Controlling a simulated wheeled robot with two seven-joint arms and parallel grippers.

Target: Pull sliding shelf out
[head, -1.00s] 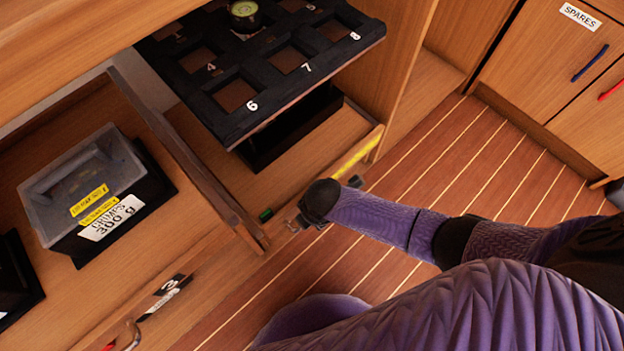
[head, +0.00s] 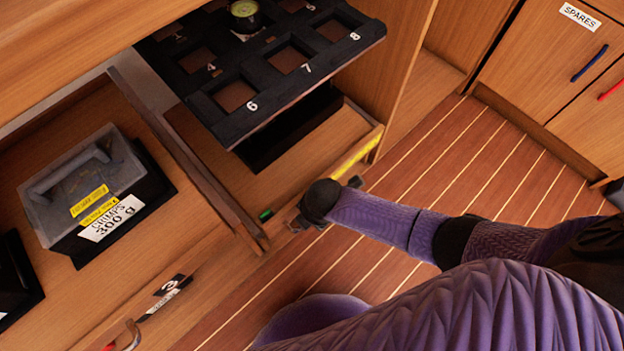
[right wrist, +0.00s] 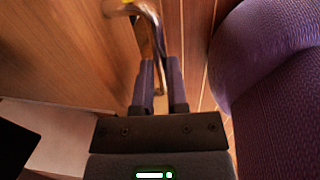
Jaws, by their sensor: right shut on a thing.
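My right gripper (head: 300,222) is at the front of an open wooden drawer (head: 215,155) low in the cabinet, which has a yellow strip (head: 358,154) along its front edge. In the right wrist view the gripper (right wrist: 160,66) is shut on a bent metal handle (right wrist: 148,22). My wrist hides most of the grip in the head view. A black shelf (head: 230,122) with square wells numbered 4, 6, 7 and 8 sticks out above this drawer. I cannot tell which of the two is the sliding shelf. My left gripper is not in view.
Another open drawer at left holds a lidded bin (head: 84,185) labelled "CRIMPS 300 g". A round green-topped item (head: 243,12) stands on the black shelf. A cabinet labelled SPARES (head: 545,60) is at upper right. Striped floor (head: 480,140) is clear between.

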